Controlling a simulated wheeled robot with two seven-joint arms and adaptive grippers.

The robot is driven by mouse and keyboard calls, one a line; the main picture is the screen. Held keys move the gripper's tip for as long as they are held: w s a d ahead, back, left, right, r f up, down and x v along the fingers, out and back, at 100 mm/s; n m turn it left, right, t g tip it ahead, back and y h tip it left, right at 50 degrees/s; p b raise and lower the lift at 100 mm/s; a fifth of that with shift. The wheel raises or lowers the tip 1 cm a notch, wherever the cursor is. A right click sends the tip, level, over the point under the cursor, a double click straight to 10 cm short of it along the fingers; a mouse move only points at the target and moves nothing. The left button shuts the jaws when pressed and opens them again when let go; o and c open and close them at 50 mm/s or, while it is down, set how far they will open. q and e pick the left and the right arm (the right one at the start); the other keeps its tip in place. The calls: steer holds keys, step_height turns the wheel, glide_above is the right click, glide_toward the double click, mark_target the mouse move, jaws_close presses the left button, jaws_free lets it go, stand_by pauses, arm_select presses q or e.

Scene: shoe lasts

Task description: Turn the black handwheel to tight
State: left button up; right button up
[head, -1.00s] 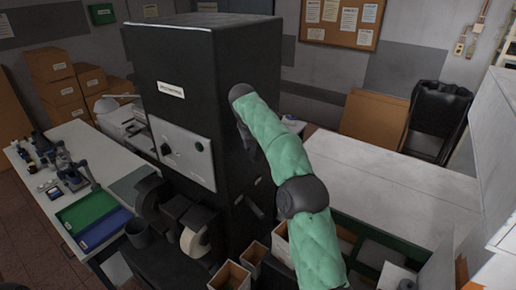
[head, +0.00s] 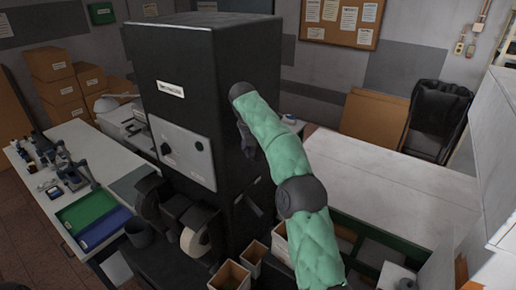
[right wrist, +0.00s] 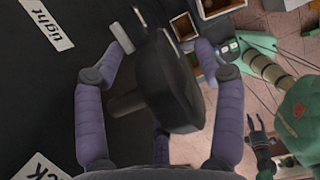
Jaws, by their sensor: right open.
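The black handwheel (right wrist: 172,85) shows in the right wrist view, standing out from a dark panel, with a grey bar (right wrist: 127,103) at its left side. My right gripper (right wrist: 164,44) is open, its purple fingers on either side of the wheel; I cannot tell whether they touch it. A white "tight" label (right wrist: 47,22) is on the panel at upper left. Another label (right wrist: 42,168), cut off, is at lower left. In the head view my right gripper (head: 247,143) is a dark shape beside the black cabinet (head: 235,75); the wheel cannot be made out there. A dark claw, apparently my left gripper (right wrist: 260,135), shows small in the wrist view.
The cabinet's front carries a grey panel (head: 183,152) with a black knob. Open boxes (head: 230,275) stand low near its base. A white bench (head: 390,185) lies right of my arm. A table with a green tray (head: 84,211) and a blue tray (head: 103,229) is at left.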

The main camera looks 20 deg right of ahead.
steer(key=shift+v, duration=2.4)
steer(key=s+a, duration=0.6)
steer(key=a, duration=0.4)
steer(key=shift+a, duration=0.2)
